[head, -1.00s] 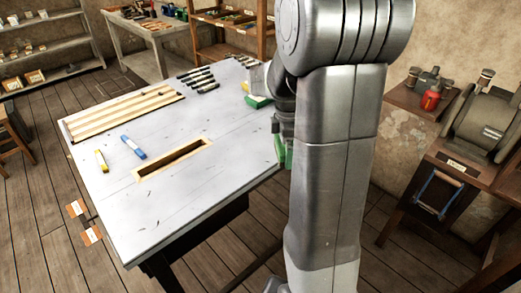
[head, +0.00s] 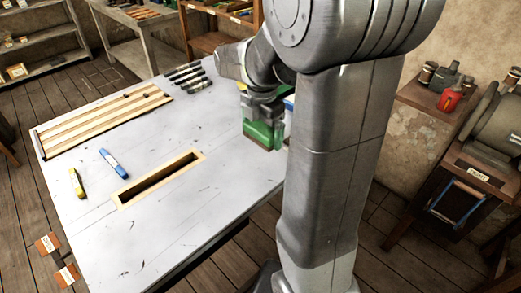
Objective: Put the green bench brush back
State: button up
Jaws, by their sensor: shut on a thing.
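The green bench brush (head: 263,135) shows in the head view near the right edge of the grey table, with a brownish strip along its bottom. My gripper (head: 264,115) is shut on it from above, and the gripper points down. The brush looks upright at or just above the table top; I cannot tell whether it touches. The fingertips are partly hidden against the green body. A wood-framed slot (head: 118,196) lies in the table to the left of the brush, apart from it.
The table (head: 180,235) also holds a blue marker-like piece (head: 110,162), a yellow one (head: 77,184), a slatted wooden rack (head: 100,120) and several black pieces (head: 186,75). A blue thing (head: 289,103) is partly hidden behind my arm. A red container (head: 450,98) stands on a side shelf. Table between slot and brush is clear.

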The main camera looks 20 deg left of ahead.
aim_at(262, 127)
notch_tip(262, 127, down, 8)
jog(key=shift+s+r, duration=0.1)
jog(key=shift+s, duration=0.05)
dwell(0.3)
jog(key=o, duration=0.7)
jog(key=shift+f, duration=0.2)
jog(key=shift+r, duration=0.1)
notch_tip(262, 127, up, 12)
jog(key=shift+r, duration=0.1)
